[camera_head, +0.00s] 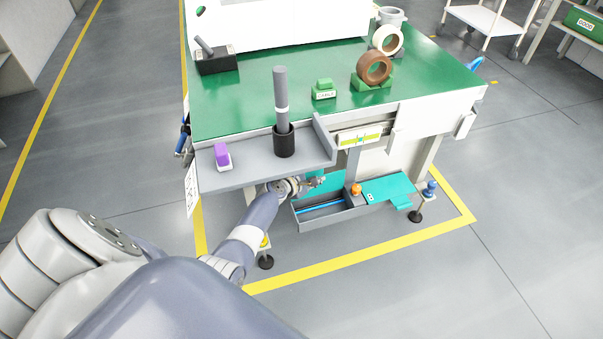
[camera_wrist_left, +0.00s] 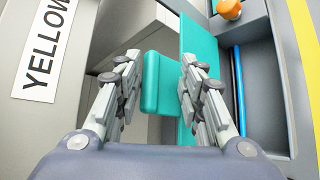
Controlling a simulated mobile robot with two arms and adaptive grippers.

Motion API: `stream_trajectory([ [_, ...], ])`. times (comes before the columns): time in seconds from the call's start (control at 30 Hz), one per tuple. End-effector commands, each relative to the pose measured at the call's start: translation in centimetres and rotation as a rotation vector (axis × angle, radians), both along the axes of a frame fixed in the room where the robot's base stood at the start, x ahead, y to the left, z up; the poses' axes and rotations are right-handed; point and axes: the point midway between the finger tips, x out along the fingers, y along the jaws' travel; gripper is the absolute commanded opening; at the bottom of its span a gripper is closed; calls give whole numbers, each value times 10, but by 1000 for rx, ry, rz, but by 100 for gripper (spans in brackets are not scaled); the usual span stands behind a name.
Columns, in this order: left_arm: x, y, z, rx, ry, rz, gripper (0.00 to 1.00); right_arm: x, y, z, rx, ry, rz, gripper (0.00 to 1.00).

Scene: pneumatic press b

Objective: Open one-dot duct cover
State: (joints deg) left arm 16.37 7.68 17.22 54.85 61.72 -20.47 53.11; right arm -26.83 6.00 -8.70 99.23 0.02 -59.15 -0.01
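The grey floor duct (camera_head: 329,215) under the workbench has two teal covers. The left cover (camera_head: 322,186) stands raised at the back of its section, leaving a blue line visible inside. The right cover (camera_head: 388,188) lies flat and carries a small white label; its marks are too small to read. My left gripper (camera_head: 316,181) is at the raised cover. In the left wrist view its fingers (camera_wrist_left: 161,85) stand on both sides of the teal tab (camera_wrist_left: 165,84); I cannot tell whether both press on it. The raised cover also shows there (camera_wrist_left: 194,32). My right gripper is out of view.
The grey shelf (camera_head: 235,175) overhangs my left forearm, carrying a black holder (camera_head: 284,141) and a purple block (camera_head: 221,154). An orange knob (camera_head: 355,189) sits between the covers. Bench feet (camera_head: 265,262) stand nearby. The floor in front is clear.

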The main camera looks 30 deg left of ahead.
Motion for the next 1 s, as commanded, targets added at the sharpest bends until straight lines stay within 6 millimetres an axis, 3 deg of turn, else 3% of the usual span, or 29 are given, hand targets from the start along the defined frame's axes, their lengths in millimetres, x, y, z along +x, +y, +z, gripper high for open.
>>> stream_trajectory([
  [0.63,-79,2,41,6,-3,4,35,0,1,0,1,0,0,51],
  [1.0,-95,2,51,6,-3,4,35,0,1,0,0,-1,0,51],
])
